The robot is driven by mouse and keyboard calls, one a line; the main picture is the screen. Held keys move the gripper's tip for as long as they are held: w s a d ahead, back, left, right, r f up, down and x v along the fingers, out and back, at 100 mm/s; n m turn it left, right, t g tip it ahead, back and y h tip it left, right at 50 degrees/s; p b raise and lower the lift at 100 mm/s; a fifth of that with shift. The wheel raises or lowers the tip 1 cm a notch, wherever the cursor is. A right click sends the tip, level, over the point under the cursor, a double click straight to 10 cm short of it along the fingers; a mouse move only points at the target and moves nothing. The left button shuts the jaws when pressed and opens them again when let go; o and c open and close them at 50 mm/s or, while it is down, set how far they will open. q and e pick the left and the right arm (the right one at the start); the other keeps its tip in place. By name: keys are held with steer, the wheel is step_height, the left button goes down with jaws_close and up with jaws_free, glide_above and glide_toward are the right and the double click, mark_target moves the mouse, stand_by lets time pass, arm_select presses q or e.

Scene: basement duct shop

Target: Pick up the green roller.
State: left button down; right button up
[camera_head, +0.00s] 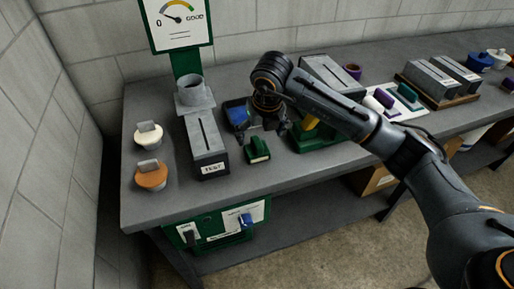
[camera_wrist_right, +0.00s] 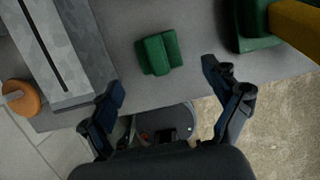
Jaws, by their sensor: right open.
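The green roller (camera_head: 257,150) is a small dark green piece lying on the grey bench, just right of the long grey slotted box labelled TEST (camera_head: 208,150). It also shows whole in the right wrist view (camera_wrist_right: 158,54). My right gripper (camera_head: 265,128) points down over the bench, just behind the roller in the head view. In the right wrist view its two fingers (camera_wrist_right: 162,80) are spread apart with nothing between the tips, and the roller shows beyond them, apart from them. My left gripper is in neither view.
A green stand with a yellow part (camera_head: 308,134) is close right of the roller. A dark tray with a blue piece (camera_head: 237,116) lies behind it. White (camera_head: 148,136) and orange (camera_head: 151,175) lidded pots stand left. The bench's front edge is near; bare bench lies between.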

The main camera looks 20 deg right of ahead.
mark_target(258, 143)
steer(key=shift+x, duration=1.1)
steer(key=p+x, duration=0.2)
steer(key=x, duration=0.2)
steer(key=shift+w+a+f, duration=0.15)
steer(key=shift+w+f, duration=0.05)
steer(key=shift+f, duration=0.1)
steer(key=shift+w+f, duration=0.1)
steer(key=shift+f, duration=0.3)
steer(key=shift+c, duration=0.2)
steer(key=c, duration=1.3)
steer(key=shift+o, duration=0.2)
